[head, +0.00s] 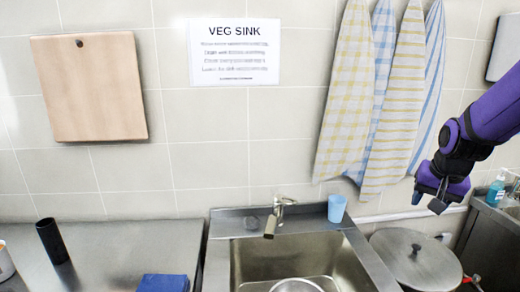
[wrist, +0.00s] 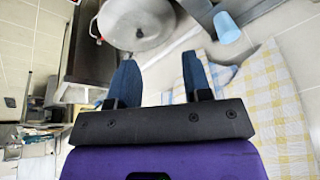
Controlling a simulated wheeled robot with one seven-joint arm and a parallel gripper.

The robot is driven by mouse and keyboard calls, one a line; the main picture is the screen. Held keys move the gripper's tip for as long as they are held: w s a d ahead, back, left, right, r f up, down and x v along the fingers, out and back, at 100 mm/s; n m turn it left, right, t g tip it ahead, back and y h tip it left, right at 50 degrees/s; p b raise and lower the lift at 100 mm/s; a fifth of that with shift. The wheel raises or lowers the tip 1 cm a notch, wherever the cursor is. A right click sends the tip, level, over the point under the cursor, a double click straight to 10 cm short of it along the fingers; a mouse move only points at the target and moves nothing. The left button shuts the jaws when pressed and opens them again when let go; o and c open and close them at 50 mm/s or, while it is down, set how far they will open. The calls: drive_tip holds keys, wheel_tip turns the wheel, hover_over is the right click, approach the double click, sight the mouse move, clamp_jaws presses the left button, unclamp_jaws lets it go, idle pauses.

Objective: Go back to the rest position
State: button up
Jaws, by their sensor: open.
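My gripper (head: 437,195) is raised at the right in the head view, on my purple arm, in front of the tiled wall and above the lidded stockpot. In the wrist view my gripper (wrist: 160,85) shows two dark blue fingers spread apart with nothing between them. It is open and empty. The stockpot (head: 415,258) stands right of the sink with its lid on; it also shows at the top of the wrist view (wrist: 138,22).
A metal sink (head: 355,268) with a tap (head: 280,208) holds a pot (head: 297,286). A blue cup (head: 337,208) stands behind it. Towels (head: 345,90) hang left of my gripper. A black cylinder (head: 52,242) and a blue block (head: 163,283) are on the left counter. A soap bottle (head: 496,189) stands right.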

drive_tip(key=s+a+r+n, duration=0.2)
drive_tip(key=s+a+r, duration=0.1)
drive_tip(key=s, duration=0.3)
drive_tip(key=s+a+r+n+t, duration=0.1)
drive_tip(key=s+a+r+n, duration=0.1)
drive_tip(key=s+a+r, duration=0.2)
drive_tip(key=s+a+r+n, duration=0.2)
drive_tip(key=s+r, duration=0.3)
drive_tip(key=s, duration=0.5)
drive_tip(key=shift+a+y, duration=0.3)
drive_tip(key=shift+a, duration=0.35)
